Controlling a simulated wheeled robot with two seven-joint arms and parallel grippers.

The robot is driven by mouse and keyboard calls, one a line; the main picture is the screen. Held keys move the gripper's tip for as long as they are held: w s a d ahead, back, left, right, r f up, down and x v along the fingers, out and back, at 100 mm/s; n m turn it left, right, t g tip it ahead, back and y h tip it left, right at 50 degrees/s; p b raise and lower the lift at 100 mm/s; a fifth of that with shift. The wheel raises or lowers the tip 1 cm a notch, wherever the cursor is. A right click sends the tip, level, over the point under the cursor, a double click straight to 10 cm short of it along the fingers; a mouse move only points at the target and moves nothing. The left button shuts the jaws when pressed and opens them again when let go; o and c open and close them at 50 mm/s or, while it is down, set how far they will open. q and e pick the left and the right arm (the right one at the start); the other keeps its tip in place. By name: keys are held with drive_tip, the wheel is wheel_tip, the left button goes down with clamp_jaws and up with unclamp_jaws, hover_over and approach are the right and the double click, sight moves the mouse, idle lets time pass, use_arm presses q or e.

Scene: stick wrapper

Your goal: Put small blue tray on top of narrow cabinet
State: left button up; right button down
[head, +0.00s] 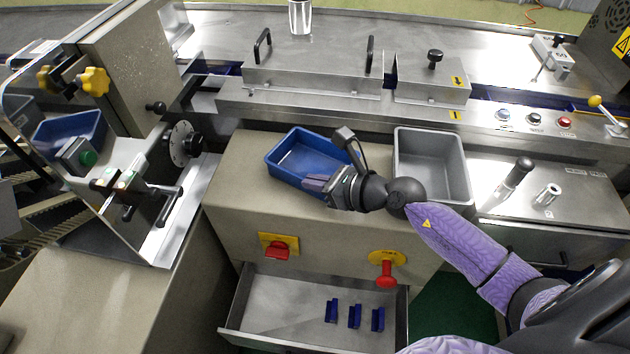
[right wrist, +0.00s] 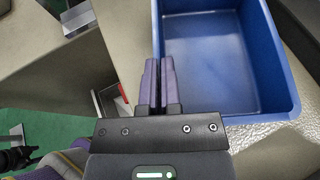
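A blue tray (head: 298,160) sits on the beige cabinet top (head: 245,165), left of a grey bin. My right gripper (head: 314,183) is at the tray's near right rim, with its purple fingers close together. In the right wrist view, the blue tray (right wrist: 215,60) fills the upper right, and the fingers (right wrist: 159,82) line up with its left wall, one on each side. They look shut on that wall; the contact itself is mostly hidden. The tray looks level and resting on the cabinet. My left gripper is not in view.
A grey bin (head: 432,165) stands close right of the gripper. An open drawer (head: 290,300) with small blue blocks is below. Another blue container (head: 68,135) shows at the left machine. A steel machine (head: 330,100) runs behind. A steel surface (head: 560,195) with a black handle is right.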

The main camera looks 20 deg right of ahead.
drive_tip(key=c, duration=1.3)
unclamp_jaws()
drive_tip(key=shift+f, duration=0.2)
drive_tip(key=o, duration=0.5)
drive_tip(key=shift+r, duration=0.1)
drive_tip(key=shift+r, duration=0.25)
drive_tip(key=p+v, duration=0.1)
drive_tip(key=v, duration=1.1)
drive_tip(key=shift+f, duration=0.2)
